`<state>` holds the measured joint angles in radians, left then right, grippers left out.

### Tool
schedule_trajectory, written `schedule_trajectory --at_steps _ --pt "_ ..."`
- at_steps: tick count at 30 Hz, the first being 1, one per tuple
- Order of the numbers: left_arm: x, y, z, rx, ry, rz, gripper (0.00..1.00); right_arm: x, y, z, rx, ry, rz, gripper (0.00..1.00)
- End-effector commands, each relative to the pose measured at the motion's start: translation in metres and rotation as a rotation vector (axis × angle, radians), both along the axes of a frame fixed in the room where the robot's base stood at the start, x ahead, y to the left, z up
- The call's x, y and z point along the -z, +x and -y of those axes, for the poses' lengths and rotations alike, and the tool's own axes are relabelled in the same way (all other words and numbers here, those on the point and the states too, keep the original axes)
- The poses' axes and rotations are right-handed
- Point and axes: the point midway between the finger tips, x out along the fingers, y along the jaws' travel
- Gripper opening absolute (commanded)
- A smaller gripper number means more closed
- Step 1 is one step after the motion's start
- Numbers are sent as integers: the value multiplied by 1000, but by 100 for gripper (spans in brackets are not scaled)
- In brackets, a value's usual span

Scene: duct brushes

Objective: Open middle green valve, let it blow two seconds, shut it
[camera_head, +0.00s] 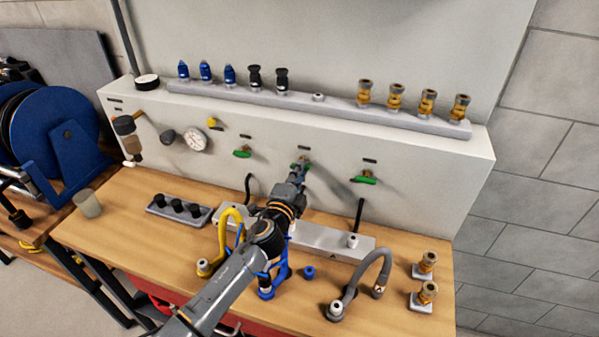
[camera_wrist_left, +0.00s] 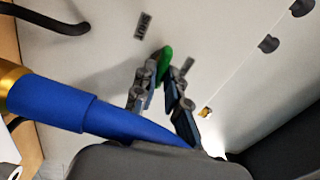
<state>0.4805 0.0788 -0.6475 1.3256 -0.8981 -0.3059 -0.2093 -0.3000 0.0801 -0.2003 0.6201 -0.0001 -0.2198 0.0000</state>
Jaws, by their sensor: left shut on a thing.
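Three green valves sit in a row on the front of the light panel. The left green valve (camera_head: 242,153) and the right green valve (camera_head: 364,179) are clear of my arm. The middle green valve is largely covered by my left gripper (camera_head: 300,167) in the head view. In the left wrist view the green handle (camera_wrist_left: 164,62) sits between the fingertips of my left gripper (camera_wrist_left: 162,82), which is shut on it. The handle's exact angle is hard to tell. My right gripper is not in view.
A yellow hose (camera_head: 225,228), a blue stand (camera_head: 282,270) and a grey hose (camera_head: 372,265) stand on the bench near my left arm. A gauge (camera_head: 195,139) is on the panel. A blue part (camera_wrist_left: 75,108) crosses close to the wrist camera.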

Motion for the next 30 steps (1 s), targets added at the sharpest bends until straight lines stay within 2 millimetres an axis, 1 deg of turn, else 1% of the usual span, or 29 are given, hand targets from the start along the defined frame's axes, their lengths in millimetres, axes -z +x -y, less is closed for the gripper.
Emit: schedule_trajectory --at_steps 3,9,26,27,29,30 --pt "2 0 0 -1 60 17 0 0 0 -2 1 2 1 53" --pt "2 0 0 -1 121 36 0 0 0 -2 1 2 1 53" --pt "3 0 0 -1 147 45 0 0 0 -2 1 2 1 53" --pt "3 0 0 -1 147 45 20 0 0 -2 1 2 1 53" --pt "3 0 0 -1 147 45 32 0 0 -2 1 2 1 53" --pt "3 0 0 -1 146 44 35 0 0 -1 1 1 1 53"
